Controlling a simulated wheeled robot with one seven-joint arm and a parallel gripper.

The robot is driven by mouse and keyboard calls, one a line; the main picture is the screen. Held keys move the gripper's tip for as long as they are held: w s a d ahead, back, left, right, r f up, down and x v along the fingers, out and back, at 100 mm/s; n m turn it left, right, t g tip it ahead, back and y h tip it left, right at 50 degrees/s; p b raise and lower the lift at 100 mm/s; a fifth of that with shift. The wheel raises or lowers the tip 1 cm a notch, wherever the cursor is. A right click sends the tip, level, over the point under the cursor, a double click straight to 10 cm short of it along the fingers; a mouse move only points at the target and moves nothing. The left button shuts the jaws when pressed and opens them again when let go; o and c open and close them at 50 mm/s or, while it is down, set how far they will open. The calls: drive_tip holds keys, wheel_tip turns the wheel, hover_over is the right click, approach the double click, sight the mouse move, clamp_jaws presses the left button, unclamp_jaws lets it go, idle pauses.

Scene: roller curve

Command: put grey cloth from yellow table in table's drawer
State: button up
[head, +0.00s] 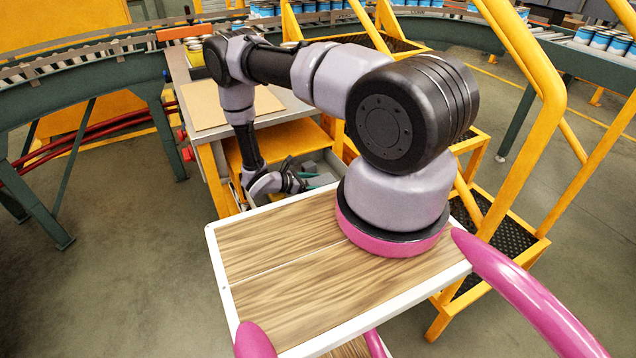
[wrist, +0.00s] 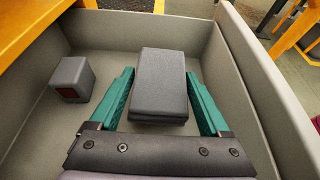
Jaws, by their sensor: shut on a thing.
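The grey cloth (wrist: 160,80) looks like a thick folded grey block in the wrist view. My gripper (wrist: 160,76) has its two teal fingers on the cloth's left and right sides and is shut on it. The cloth is inside the walls of the open grey drawer (wrist: 262,85); whether it touches the drawer floor I cannot tell. In the head view my gripper (head: 306,182) reaches down into the drawer below the yellow table (head: 283,139). The cloth is not clear in that view, and my arm hides part of the drawer.
A small grey block with a dark red face (wrist: 71,79) sits at the drawer's left side. A brown board (head: 228,103) lies on the table top. Yellow steps and rails (head: 466,205) stand to the right. A roller conveyor (head: 85,68) curves behind.

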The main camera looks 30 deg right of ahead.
drive_tip(key=shift+f, duration=0.5)
drive_tip(key=o, duration=1.2)
drive_tip(key=shift+r, duration=0.3)
drive_tip(key=v, duration=1.2)
drive_tip(key=shift+a+r, duration=0.1)
drive_tip(key=shift+r, duration=0.15)
